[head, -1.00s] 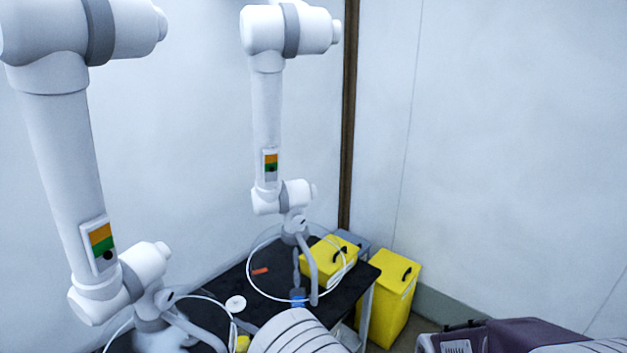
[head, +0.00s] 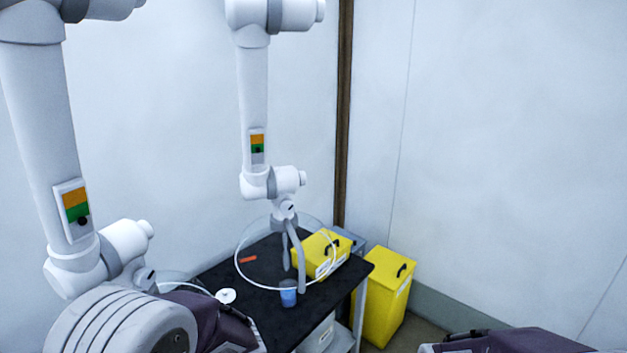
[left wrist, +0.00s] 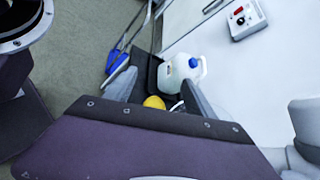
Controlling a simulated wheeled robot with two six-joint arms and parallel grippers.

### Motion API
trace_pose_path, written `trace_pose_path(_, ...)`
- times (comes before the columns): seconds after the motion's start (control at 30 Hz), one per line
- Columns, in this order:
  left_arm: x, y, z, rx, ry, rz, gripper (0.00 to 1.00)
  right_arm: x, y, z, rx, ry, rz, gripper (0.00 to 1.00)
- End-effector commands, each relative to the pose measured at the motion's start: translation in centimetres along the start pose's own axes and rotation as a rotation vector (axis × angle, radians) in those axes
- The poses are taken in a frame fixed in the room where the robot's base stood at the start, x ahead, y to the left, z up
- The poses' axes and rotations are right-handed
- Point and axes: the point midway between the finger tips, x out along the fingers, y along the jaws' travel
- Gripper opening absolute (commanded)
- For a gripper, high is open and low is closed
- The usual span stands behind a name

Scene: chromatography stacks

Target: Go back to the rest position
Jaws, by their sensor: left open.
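My left gripper (left wrist: 160,76) shows in the left wrist view, with its two grey fingers apart and nothing held between them. In the head view a striped white joint and a purple link of my left arm fill the lower left, and its fingers are not visible. Part of my right arm shows at the bottom right edge of the head view. Its gripper fingers are outside the picture.
A black table (head: 262,318) carries a yellow box (head: 312,262) and a blue cup (head: 288,292). A yellow bin (head: 385,300) stands beside it. Jointed white arms (head: 255,95) rise over the table. A white jug (left wrist: 182,72) lies beyond the left fingers.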

Motion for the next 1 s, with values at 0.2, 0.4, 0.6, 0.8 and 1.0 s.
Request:
trace_pose_path(0.2, -1.6, 11.3, -8.2, -0.409, 0.467, 0.691, 0.64, 2.8, 0.1, 0.3, 0.0, 0.0, 0.0, 0.65)
trace_pose_path(0.4, -6.3, 10.7, -13.3, -0.58, 0.719, 0.828, 0.64, 2.4, 0.1, 0.2, 0.0, 0.0, 0.0, 0.65)
trace_pose_path(0.6, -6.7, 10.1, -13.9, -0.58, 0.757, 0.815, 0.64, 2.4, 0.1, 0.2, 0.0, 0.0, 0.0, 0.65)
trace_pose_path(0.8, -6.7, 10.1, -13.9, -0.579, 0.755, 0.815, 0.64, 2.4, 0.0, 0.2, 0.0, 0.0, 0.0, 0.65)
trace_pose_path(1.0, -6.7, 10.1, -13.9, -0.579, 0.755, 0.815, 0.64, 2.4, 0.1, 0.2, 0.0, 0.0, 0.0, 0.65)
